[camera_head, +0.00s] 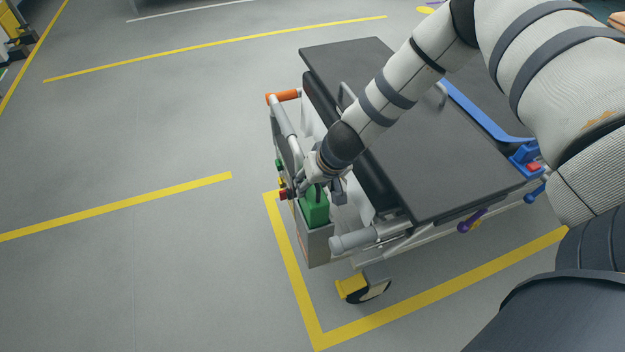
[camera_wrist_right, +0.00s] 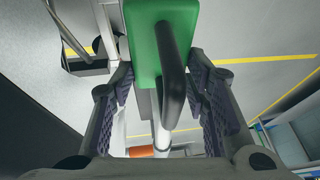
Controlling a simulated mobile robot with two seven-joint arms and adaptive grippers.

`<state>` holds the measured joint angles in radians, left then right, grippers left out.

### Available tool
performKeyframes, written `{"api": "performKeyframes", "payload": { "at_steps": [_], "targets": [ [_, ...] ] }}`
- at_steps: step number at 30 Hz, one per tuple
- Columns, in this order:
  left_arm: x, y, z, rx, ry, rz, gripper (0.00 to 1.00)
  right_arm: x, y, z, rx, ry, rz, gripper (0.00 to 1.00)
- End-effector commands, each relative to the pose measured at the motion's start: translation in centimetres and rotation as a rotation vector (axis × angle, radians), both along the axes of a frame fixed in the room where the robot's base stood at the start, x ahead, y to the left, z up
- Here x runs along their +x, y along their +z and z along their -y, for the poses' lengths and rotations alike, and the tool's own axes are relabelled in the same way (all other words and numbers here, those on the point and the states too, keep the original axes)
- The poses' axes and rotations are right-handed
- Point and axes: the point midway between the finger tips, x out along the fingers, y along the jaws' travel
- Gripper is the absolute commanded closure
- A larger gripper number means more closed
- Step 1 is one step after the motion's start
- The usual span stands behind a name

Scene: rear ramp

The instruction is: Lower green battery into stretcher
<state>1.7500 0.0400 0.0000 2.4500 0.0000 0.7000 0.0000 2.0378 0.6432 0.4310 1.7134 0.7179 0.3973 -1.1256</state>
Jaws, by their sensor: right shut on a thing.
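The green battery (camera_head: 315,208) is at the near left end of the stretcher (camera_head: 425,135), at the mouth of a grey box (camera_head: 317,246) on its frame. Its lower part is hidden by the box wall, so I cannot tell how deep it sits. My right gripper (camera_head: 318,190) is shut on the battery from above. In the right wrist view the green battery (camera_wrist_right: 147,50) with its black handle (camera_wrist_right: 171,80) lies between the two fingers of my right gripper (camera_wrist_right: 163,92). My left gripper is not in view.
Red, yellow and green controls (camera_head: 282,180) sit beside the box. A grey-ended rail (camera_head: 352,241) and an orange grip (camera_head: 284,97) flank it. A wheel with a yellow cover (camera_head: 352,287) is below. Open floor with yellow lines lies to the left.

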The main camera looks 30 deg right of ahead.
Motion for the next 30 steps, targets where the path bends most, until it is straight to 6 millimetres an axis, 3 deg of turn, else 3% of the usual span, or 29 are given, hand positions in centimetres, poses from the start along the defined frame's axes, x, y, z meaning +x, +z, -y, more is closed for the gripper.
{"api": "performKeyframes", "payload": {
  "at_steps": [30],
  "targets": [
    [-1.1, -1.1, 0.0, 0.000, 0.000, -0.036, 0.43, 0.1, -2.3, 0.0, 0.000, 0.000, 0.001, 1.00]
  ]
}}
